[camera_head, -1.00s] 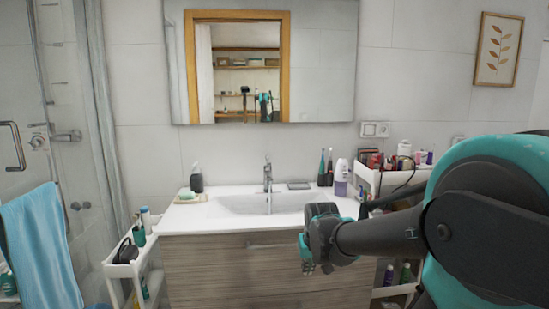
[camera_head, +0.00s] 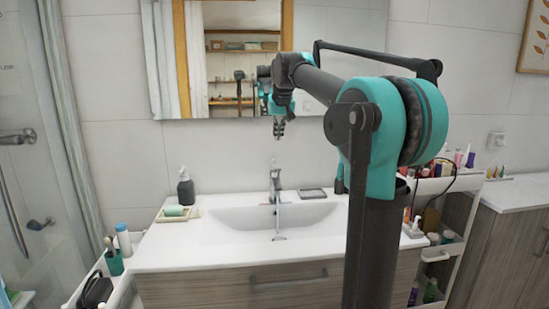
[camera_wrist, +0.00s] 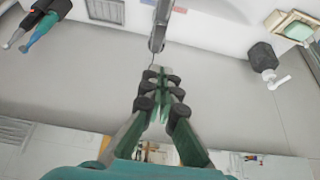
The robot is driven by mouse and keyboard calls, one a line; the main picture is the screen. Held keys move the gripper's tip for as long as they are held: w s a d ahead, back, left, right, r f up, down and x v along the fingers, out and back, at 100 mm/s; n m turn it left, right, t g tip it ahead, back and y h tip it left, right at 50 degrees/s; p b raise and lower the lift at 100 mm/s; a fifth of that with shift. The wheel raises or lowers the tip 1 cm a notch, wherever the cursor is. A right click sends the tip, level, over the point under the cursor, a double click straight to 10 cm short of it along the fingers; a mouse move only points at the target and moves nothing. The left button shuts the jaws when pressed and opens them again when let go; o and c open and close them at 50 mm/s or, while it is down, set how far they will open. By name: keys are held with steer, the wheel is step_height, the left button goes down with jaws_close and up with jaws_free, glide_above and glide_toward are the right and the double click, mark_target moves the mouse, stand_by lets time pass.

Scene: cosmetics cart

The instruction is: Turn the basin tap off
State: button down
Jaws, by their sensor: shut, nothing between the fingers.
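The chrome basin tap (camera_head: 275,182) stands at the back of the white basin (camera_head: 230,218). A thin pale stream seems to run from its spout down to the drain. My gripper (camera_head: 279,135) is above the tap, in front of the wall below the mirror, pointing down, shut and empty. In the wrist view the shut fingertips (camera_wrist: 161,76) point towards the tap (camera_wrist: 160,28), which is at the top middle. No contact between fingers and tap shows. The tap's lever position is too small to tell.
A dark soap dispenser (camera_head: 185,187) and a soap dish (camera_head: 178,213) stand left of the tap. A flat grey dish (camera_head: 312,193) lies to its right. The mirror (camera_head: 340,60) is behind my arm. Carts with toiletries flank the vanity.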

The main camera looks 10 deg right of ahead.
glide_above(276, 169)
steer(key=w+d, duration=0.1)
steer(key=w, duration=0.1)
step_height(276, 169, down, 8)
steer(key=shift+s+f, duration=0.1)
steer(key=f, duration=0.3)
steer(key=shift+s, duration=0.4)
steer(key=shift+s+f, duration=0.15)
steer(key=shift+f, duration=0.3)
